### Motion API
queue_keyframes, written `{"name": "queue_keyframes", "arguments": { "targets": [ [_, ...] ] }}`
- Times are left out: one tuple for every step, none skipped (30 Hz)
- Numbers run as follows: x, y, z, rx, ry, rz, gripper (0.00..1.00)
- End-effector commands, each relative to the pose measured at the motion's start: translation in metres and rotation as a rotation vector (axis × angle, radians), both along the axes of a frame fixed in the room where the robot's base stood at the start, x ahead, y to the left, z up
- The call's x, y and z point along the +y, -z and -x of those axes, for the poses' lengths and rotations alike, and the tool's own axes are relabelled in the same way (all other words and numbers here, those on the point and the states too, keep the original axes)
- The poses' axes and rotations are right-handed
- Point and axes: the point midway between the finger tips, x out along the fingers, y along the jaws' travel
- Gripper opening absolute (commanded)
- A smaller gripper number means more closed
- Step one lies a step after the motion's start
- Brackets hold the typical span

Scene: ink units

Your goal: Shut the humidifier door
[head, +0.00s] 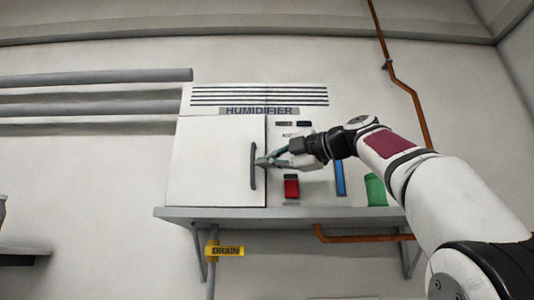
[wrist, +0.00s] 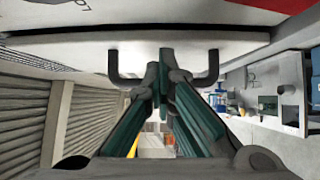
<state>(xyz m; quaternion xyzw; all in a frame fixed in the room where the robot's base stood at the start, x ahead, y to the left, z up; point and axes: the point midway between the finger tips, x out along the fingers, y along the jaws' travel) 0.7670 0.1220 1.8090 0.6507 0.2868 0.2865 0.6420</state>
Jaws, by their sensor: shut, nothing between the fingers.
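The humidifier (head: 255,98) is a white wall unit with dark vent slots and a name label. Its white door (head: 210,160) covers the left part and looks flush or nearly flush; I cannot tell if a small gap is left. A dark grey upright handle (head: 253,166) is near the door's right edge. My gripper (head: 263,161) is shut and empty, its fingertips at the handle from the right. In the wrist view the shut green fingers (wrist: 163,78) cross the middle of the handle (wrist: 211,72) and hide part of it; contact is unclear.
The unit sits on a grey shelf (head: 300,214). Right of the door are a red block (head: 291,187), a blue strip (head: 340,179) and a green block (head: 376,190). Grey pipes (head: 90,78) run along the left wall; a yellow drain tag (head: 226,251) hangs below.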

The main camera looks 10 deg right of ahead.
Motion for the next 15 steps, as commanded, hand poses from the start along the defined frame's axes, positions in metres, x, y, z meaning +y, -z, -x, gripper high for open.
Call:
{"name": "queue_keyframes", "arguments": {
  "targets": [
    [0.0006,-0.0001,-0.0011,0.001,-0.008,0.000,0.00],
    [0.0004,-0.0001,-0.0019,0.001,-0.011,-0.001,0.00],
    [0.0004,-0.0001,-0.0030,0.001,-0.014,-0.001,0.00],
    [0.0003,-0.0003,-0.0034,0.001,-0.016,-0.001,0.00],
    [0.0002,-0.0005,-0.0036,0.000,-0.018,-0.002,0.00],
    [0.0001,-0.0002,-0.0044,0.001,-0.020,-0.001,0.00],
    [0.0000,0.0001,-0.0049,0.001,-0.021,-0.001,0.00],
    [0.0000,0.0001,-0.0051,0.001,-0.022,-0.001,0.00],
    [0.0000,0.0000,-0.0051,0.000,-0.024,-0.001,0.00],
    [0.0000,-0.0001,-0.0051,0.000,-0.024,-0.001,0.00],
    [0.0000,-0.0001,-0.0051,0.000,-0.025,-0.001,0.00],
    [0.0000,-0.0001,-0.0052,0.000,-0.025,-0.001,0.00],
    [0.0000,-0.0001,-0.0052,0.000,-0.025,-0.001,0.00],
    [0.0000,-0.0001,-0.0052,0.000,-0.025,-0.001,0.00],
    [0.0001,0.0000,-0.0052,0.000,-0.025,-0.001,0.00]
  ]
}}
